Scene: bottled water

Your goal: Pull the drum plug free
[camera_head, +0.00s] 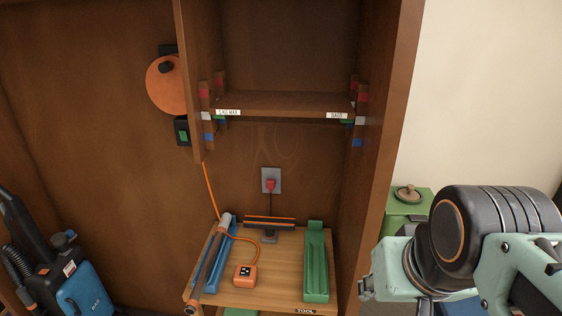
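A red plug (271,185) sits in a grey wall outlet (266,174) in the cabinet's back wall, and a dark cord drops from it. An orange drum (165,84) hangs on the panel at the upper left. An orange cable (211,190) runs down to an orange socket box (245,275) on the lower board. I cannot tell for certain which cord the red plug belongs to. My arm is at the lower right, well right of the outlet and apart from it. My gripper's fingers are not visible.
A shelf (285,104) spans the cabinet above the outlet. The lower board (284,281) carries a blue tray (212,270), a leaning tube (208,264), a dark orange-edged bar (270,222) and a green tray (316,262). A blue vacuum (85,288) stands at the lower left.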

